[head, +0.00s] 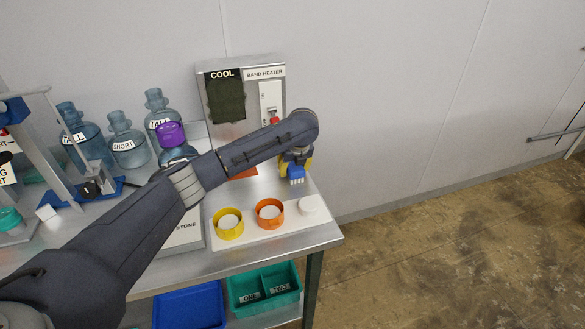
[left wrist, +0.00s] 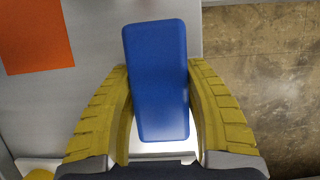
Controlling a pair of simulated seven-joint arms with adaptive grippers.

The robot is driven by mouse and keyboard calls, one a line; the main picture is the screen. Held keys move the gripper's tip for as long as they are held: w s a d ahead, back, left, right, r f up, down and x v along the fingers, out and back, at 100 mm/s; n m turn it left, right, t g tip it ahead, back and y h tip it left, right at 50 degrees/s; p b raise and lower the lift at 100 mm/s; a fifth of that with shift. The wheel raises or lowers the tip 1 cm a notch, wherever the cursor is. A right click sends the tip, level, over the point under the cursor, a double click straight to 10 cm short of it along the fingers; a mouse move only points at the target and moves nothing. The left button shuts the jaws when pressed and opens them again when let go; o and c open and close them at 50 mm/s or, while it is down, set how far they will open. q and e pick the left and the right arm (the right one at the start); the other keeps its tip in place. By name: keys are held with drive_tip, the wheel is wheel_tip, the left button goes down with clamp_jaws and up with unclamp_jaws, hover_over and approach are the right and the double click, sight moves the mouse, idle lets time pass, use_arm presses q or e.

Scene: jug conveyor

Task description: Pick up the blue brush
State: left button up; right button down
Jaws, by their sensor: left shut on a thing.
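The blue brush (head: 297,172) is at the right end of the table in the head view, with pale bristles showing at its lower side. In the left wrist view its blue back (left wrist: 158,80) fills the space between the two yellow fingers. My left gripper (head: 290,168) is shut on the brush; its fingers (left wrist: 160,110) lie along both sides of it. The arm hides part of the gripper in the head view. I cannot tell whether the brush touches the table. My right gripper is not in view.
A yellow ring (head: 229,237), an orange ring (head: 270,222) and a white round piece (head: 308,205) sit on a pale board in front. The band heater box (head: 225,95) stands behind. Several bottles (head: 125,145) are at left. The table's right edge is close by.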

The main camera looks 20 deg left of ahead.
use_arm(q)
wheel_tip(320, 180, up, 20)
drive_tip(key=shift+r, duration=0.25)
idle(0.6)
drive_tip(key=shift+a+f, duration=0.1)
idle(0.4)
drive_tip(key=a+f+n+t+y, duration=0.25)
drive_tip(key=a+f+y, duration=0.2)
drive_tip(key=a, duration=0.55)
drive_tip(key=a+f+n+t+y, duration=0.1)
drive_tip(key=a+f+t+y, duration=0.35)
drive_tip(key=a, duration=0.45)
drive_tip(key=shift+s+a+r+t+y, duration=1.5)
drive_tip(key=shift+s+y, duration=0.5)
drive_tip(key=shift+s, duration=0.45)
drive_tip(key=shift+m, duration=0.35)
drive_tip(key=shift+w+a, duration=0.6)
drive_tip(key=shift+w, duration=0.25)
drive_tip(key=shift+w+a, duration=0.6)
drive_tip(key=shift+w, duration=0.3)
drive_tip(key=shift+w+a, duration=0.6)
drive_tip(key=shift+w, duration=0.25)
drive_tip(key=shift+w+a, duration=0.15)
